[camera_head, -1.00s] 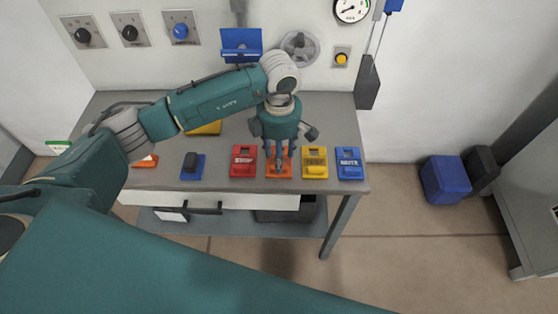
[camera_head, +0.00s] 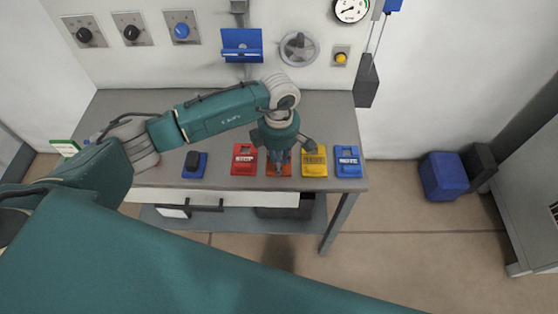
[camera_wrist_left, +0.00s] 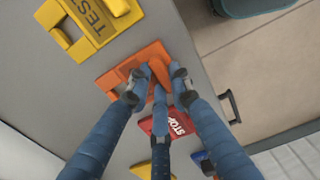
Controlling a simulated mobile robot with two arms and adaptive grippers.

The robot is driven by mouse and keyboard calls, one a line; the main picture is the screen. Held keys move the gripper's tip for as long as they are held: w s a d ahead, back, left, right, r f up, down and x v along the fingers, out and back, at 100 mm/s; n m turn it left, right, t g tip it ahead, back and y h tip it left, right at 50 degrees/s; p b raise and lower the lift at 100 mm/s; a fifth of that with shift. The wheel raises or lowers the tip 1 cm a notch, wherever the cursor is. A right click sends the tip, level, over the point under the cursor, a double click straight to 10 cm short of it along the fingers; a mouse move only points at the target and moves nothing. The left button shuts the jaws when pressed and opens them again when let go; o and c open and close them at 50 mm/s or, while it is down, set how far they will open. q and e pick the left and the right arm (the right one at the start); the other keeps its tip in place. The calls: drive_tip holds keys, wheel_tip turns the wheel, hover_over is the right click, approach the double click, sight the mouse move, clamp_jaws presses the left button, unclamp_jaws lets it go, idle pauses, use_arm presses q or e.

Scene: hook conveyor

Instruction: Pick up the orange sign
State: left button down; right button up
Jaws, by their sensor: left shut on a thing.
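The orange sign (camera_head: 286,171) lies near the front edge of the grey workbench (camera_head: 218,110), between the red STOP sign (camera_head: 244,160) and the yellow TEST sign (camera_head: 314,162). My left gripper (camera_head: 277,163) points down at it and covers most of it in the head view. In the left wrist view the fingertips (camera_wrist_left: 160,78) are closed on the raised part of the orange sign (camera_wrist_left: 114,81). Whether the sign touches the bench is unclear. My right gripper is out of view.
A blue sign (camera_head: 347,162) lies right of the yellow one. A blue block with a dark top (camera_head: 194,165) lies to the left. A blue bracket (camera_head: 241,43) and handwheel (camera_head: 298,48) are on the wall behind. Floor to the right is clear up to a blue bin (camera_head: 443,177).

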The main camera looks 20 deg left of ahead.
use_arm(q)
drive_tip(key=shift+r, duration=0.2)
wheel_tip(320, 180, up, 19)
drive_tip(key=b, duration=0.5)
drive_tip(key=s+a+f+m, duration=0.1)
drive_tip(key=s+a+m, duration=0.1)
drive_tip(key=s+m, duration=0.5)
drive_tip(key=s+a+f+m, duration=0.2)
drive_tip(key=s+m, duration=0.5)
drive_tip(key=m, duration=0.7)
drive_tip(key=shift+s, duration=0.25)
